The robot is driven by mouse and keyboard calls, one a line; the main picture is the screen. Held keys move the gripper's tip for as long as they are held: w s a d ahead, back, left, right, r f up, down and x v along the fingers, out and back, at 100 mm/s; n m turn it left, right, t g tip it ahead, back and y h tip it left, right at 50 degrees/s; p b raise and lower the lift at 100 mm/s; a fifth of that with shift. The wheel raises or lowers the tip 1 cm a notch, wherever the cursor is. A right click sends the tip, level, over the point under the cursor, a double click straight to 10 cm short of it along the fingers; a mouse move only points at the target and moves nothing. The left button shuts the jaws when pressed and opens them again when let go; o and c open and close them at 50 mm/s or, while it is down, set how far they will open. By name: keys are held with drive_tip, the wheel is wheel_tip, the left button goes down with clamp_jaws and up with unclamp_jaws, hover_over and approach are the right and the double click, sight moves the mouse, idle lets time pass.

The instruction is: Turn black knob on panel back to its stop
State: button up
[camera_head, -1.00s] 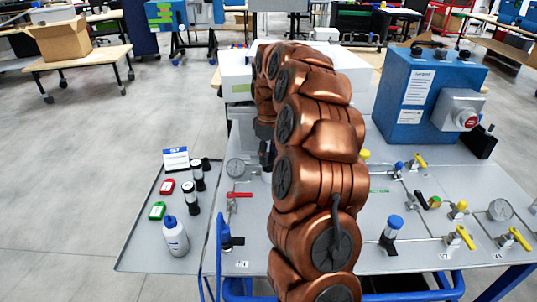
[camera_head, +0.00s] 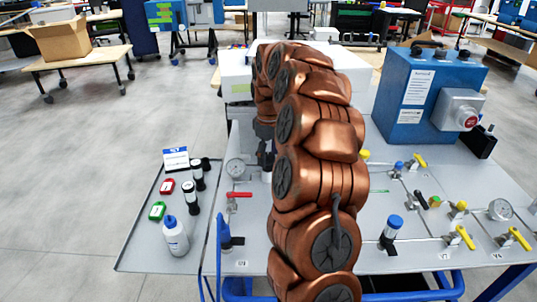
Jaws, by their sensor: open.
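My gripper (camera_head: 267,160) points down over the left part of the grey panel (camera_head: 255,215), just right of a round gauge (camera_head: 236,169). It is small and partly covered by my copper arm. It is open. A small pale fitting shows below it, but I cannot tell whether a black knob stands between the fingers. A black-handled fitting (camera_head: 421,200) lies on the right of the panel.
My arm hides the panel's middle. Around it are a red-handled valve (camera_head: 239,194), a blue-capped fitting (camera_head: 391,228), yellow-handled valves (camera_head: 466,237) and another gauge (camera_head: 500,209). A side tray (camera_head: 147,240) holds a bottle (camera_head: 175,236), dark cylinders and tags.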

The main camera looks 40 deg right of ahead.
sight(269, 155)
wheel_tip(269, 155, up, 12)
idle(0.9)
idle(0.4)
